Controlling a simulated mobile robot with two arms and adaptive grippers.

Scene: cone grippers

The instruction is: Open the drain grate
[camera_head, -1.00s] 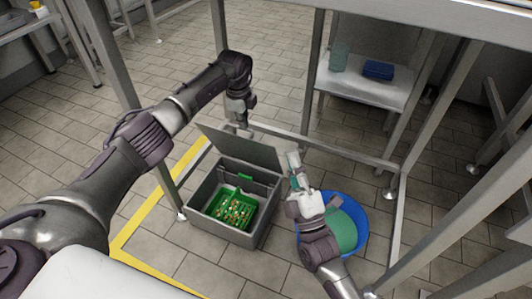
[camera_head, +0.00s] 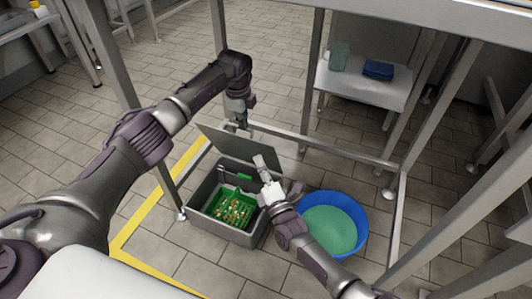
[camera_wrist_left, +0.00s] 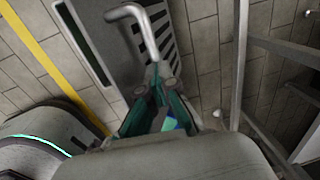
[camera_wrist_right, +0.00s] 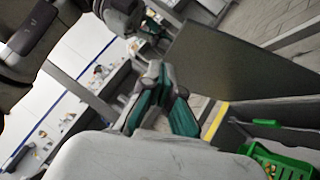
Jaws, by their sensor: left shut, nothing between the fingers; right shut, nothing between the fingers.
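In the head view a grey box (camera_head: 225,231) stands on the floor, its flat grey lid (camera_head: 235,145) tilted up. A green basket (camera_head: 220,208) with small bits is inside. My left gripper (camera_head: 238,124) is shut, pointing down behind the lid. My right gripper (camera_head: 261,163) is shut and empty in front of the lid, which shows large in the right wrist view (camera_wrist_right: 245,65).
A blue tub (camera_head: 362,218) with a green content stands right of the box. Steel table legs (camera_head: 308,75) and a low rail (camera_head: 340,152) frame the area. A low white shelf (camera_head: 365,88) is behind. Open tiled floor lies beyond the lid.

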